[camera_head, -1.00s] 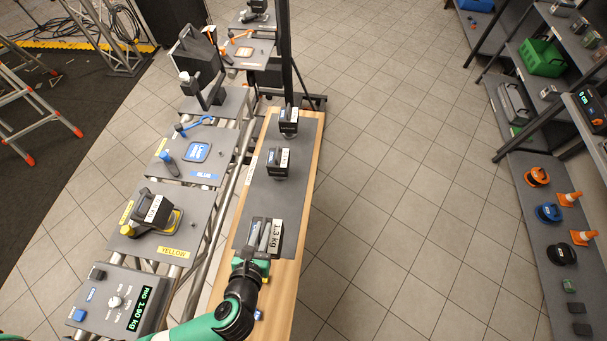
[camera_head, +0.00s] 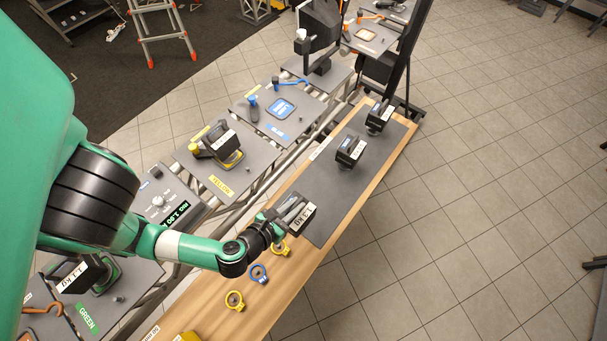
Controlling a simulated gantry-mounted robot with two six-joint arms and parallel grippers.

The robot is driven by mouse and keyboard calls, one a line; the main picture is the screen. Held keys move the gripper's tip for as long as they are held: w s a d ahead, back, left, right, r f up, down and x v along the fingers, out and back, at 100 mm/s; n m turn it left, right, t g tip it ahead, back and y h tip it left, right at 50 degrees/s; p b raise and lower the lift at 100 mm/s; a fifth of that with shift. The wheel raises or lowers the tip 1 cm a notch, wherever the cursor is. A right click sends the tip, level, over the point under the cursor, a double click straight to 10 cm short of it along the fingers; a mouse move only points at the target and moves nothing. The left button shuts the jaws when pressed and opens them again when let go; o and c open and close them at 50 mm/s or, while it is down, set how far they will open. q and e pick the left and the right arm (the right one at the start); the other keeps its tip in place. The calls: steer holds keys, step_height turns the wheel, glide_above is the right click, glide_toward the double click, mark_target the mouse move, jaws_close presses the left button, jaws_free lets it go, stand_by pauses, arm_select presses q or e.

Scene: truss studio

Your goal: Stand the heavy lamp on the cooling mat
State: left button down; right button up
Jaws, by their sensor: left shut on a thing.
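A dark lamp with a white 1.3 kg label (camera_head: 302,219) is at the near end of the long dark grey mat (camera_head: 345,205) on the wooden bench. My left gripper (camera_head: 284,214) is shut on this lamp at its handle side. I cannot tell whether the lamp touches the mat or is slightly above it. Two similar labelled lamps stand farther along the mat, a middle lamp (camera_head: 350,151) and a far lamp (camera_head: 379,116). Their labels are too small to read surely. My right gripper is not in view.
Beside the bench, a lamp (camera_head: 217,143) stands on the yellow-labelled plate (camera_head: 240,172) and another (camera_head: 85,275) on the green-labelled plate. The blue-labelled plate (camera_head: 304,124) has no lamp. Tiled floor right of the bench is clear.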

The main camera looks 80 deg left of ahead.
arm_select(q)
steer(key=w+a+f+b, duration=0.4)
steer(key=w+a+f, duration=0.5)
steer(key=f, duration=0.3)
steer(key=shift+w+a+f, duration=0.25)
steer(key=shift+a, duration=0.25)
steer(key=c, duration=1.3)
jaws_free()
steer(key=shift+s+f, duration=0.1)
steer(key=shift+f, duration=0.1)
steer(key=o, duration=0.4)
steer(key=shift+o, duration=0.2)
